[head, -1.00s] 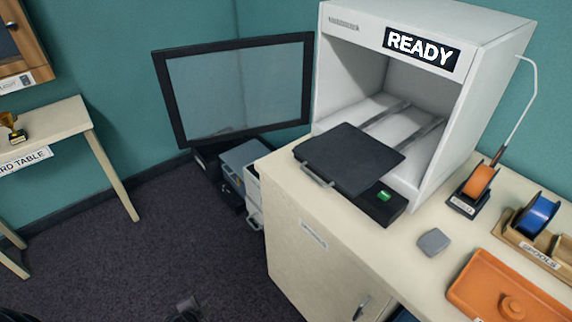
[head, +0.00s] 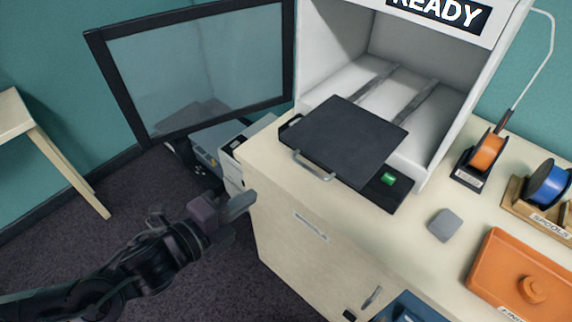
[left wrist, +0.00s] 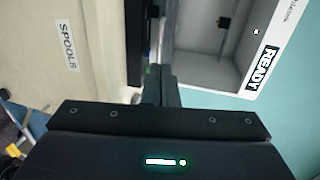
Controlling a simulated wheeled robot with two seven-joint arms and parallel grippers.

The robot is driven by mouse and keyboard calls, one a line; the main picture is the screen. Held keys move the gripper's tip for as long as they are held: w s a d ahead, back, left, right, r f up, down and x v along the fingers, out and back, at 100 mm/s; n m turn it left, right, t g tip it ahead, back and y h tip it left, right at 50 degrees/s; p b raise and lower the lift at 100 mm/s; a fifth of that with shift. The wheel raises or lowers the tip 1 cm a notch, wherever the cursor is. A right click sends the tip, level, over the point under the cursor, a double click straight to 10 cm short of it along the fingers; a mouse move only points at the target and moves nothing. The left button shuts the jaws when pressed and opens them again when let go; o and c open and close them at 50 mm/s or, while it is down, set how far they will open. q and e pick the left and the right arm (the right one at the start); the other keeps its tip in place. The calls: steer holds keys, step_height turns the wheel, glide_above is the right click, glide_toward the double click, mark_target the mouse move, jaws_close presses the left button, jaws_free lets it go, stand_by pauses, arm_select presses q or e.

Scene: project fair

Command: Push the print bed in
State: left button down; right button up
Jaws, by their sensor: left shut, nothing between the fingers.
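The print bed (head: 350,140) is a flat dark plate with a metal handle (head: 313,166) on its front edge. It sticks out of the front of the white printer (head: 425,98), above a black base with a green button (head: 389,179). My left gripper (head: 243,203) is shut and empty. It is in front of the cabinet, left of and lower in the picture than the handle, apart from the bed. In the left wrist view, its closed fingers (left wrist: 160,85) point toward the printer's opening. My right gripper is out of view.
The printer's glass door (head: 195,75) stands open to the left. A grey-blue box (head: 210,145) stands behind the cabinet's left side.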

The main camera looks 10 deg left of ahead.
mark_target(345, 122)
arm_select(q)
steer(key=p+x, duration=0.3)
steer(key=x, duration=0.8)
steer(key=shift+w+d, duration=0.25)
steer(key=shift+w, duration=0.1)
steer(key=shift+w+d+f, duration=0.3)
steer(key=shift+w+d, duration=0.1)
steer(key=shift+w, duration=0.15)
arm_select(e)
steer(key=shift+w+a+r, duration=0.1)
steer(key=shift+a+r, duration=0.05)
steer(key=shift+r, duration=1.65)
